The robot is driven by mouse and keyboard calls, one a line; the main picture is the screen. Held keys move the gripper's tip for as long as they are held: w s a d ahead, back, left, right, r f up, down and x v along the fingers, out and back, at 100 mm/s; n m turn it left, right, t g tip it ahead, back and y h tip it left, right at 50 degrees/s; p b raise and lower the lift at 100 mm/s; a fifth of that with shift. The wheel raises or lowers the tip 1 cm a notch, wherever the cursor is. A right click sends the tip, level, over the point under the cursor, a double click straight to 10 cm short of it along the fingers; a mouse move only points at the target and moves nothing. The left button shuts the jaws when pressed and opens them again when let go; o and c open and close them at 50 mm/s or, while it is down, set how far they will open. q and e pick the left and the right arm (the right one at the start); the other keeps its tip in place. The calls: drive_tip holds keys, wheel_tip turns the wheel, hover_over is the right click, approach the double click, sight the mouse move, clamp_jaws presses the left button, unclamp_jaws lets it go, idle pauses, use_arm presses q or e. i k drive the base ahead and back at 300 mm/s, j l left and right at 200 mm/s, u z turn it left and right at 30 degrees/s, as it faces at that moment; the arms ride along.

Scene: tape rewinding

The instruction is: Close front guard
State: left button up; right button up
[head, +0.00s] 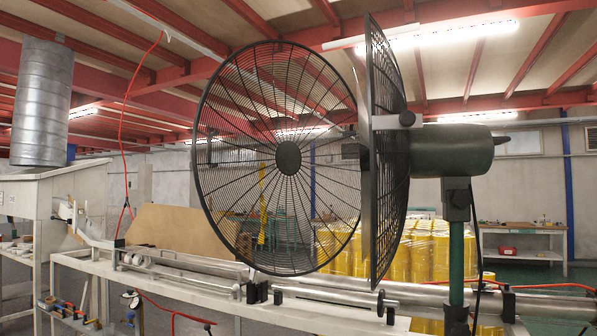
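The fan's front guard (288,157) is a round dark wire grille with a solid disc at its centre. It stands swung open to the left, its face turned broadly toward me. Its right edge comes close to the fan's rear guard (392,180), which I see nearly edge-on. I cannot make out the hinge clearly. A light bracket with a black knob (407,118) sits at the rear guard. The dark green motor housing (455,150) is behind it, on a green post (456,250). Neither of my grippers is in view.
A long bench with metal rollers (335,297) runs below the fan. A ribbed metal duct (42,100) stands at the left. Yellow drums (425,250) and a table (520,233) are behind. A red cable (123,130) hangs at left. The space left of the guard looks open.

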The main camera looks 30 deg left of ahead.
sight(289, 159)
drive_tip(key=j+z, duration=0.1)
drive_tip(key=j, duration=0.6)
drive_tip(key=k+j+z, duration=0.1)
drive_tip(key=j, duration=1.25)
drive_tip(key=k+j+z, duration=0.15)
drive_tip(key=j, duration=0.5)
